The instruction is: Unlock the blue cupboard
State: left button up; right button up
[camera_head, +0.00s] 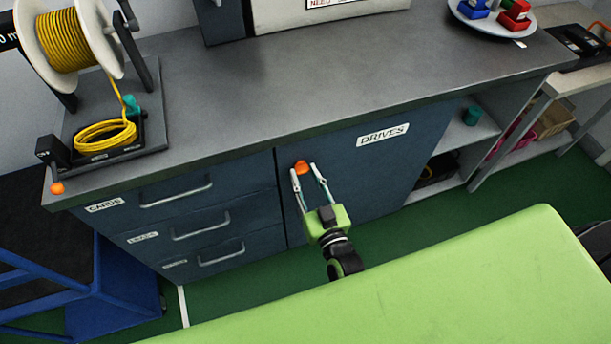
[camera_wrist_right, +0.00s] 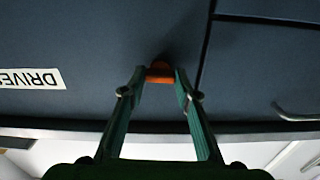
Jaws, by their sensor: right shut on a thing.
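The blue cupboard (camera_head: 386,170) has a closed door labelled DRIVES, under the grey worktop. An orange knob (camera_head: 301,167) sits near the door's upper left corner. My right gripper (camera_head: 307,172) reaches up to the door and is shut on the orange knob, with one finger on each side of it. In the right wrist view, the orange knob (camera_wrist_right: 160,72) shows between the two fingertips against the dark blue door. My left gripper is not in view.
Labelled drawers (camera_head: 201,225) with bar handles stand left of the door. Open shelves (camera_head: 466,136) are to its right. A yellow cable reel (camera_head: 68,40) stands on the worktop (camera_head: 270,85). A blue metal frame (camera_head: 122,280) is at lower left.

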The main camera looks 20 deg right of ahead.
jog(key=m, duration=0.3)
jog(key=shift+m, duration=0.3)
jog(key=m, duration=0.4)
jog(key=shift+m, duration=0.3)
jog(key=shift+m+b, duration=1.15)
jog(key=shift+m, duration=3.35)
jog(key=o, duration=1.1)
jog(key=s, duration=1.2)
jog(key=shift+d, duration=0.2)
